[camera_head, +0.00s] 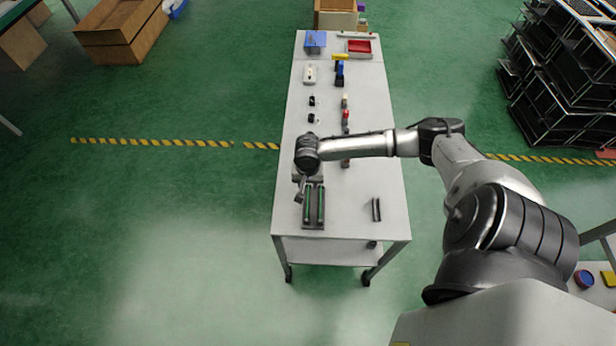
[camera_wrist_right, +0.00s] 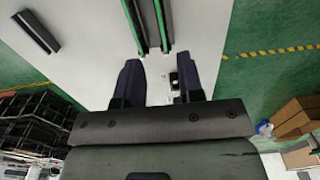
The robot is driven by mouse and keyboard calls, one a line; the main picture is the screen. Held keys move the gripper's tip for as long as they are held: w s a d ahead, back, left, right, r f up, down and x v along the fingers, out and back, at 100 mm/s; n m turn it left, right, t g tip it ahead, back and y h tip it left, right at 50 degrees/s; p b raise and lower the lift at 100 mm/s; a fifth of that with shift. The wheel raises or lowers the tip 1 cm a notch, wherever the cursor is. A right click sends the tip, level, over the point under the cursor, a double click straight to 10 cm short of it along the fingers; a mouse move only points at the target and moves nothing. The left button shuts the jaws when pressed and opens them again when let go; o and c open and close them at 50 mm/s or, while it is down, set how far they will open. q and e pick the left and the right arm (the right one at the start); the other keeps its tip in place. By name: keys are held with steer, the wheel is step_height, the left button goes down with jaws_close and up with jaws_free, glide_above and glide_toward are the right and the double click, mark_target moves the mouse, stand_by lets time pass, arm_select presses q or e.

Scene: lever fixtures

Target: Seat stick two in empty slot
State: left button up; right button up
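A dark fixture with two long green-edged bars or slots (camera_head: 313,222) lies near the front left of the white table. It also shows at the top of the right wrist view (camera_wrist_right: 164,30). A dark stick-like bar (camera_head: 376,209) lies apart on the table to its right, and shows at the upper left of the wrist view (camera_wrist_right: 40,32). I cannot tell which slot is empty or which stick is stick two. My right gripper (camera_head: 301,191) is at the fixture's far left end. In the wrist view its fingers (camera_wrist_right: 159,68) are apart, with nothing visible between them. My left gripper is out of view.
The white table (camera_head: 345,225) has bare room between the fixture and the loose bar. Small black, red and blue fixtures (camera_head: 340,72) stand farther back, with a red tray (camera_head: 359,47) and a blue box (camera_head: 315,40) at the far end.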

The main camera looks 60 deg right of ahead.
step_height(320, 180, up, 3)
steer(key=shift+f, duration=0.1)
stand_by(0.6)
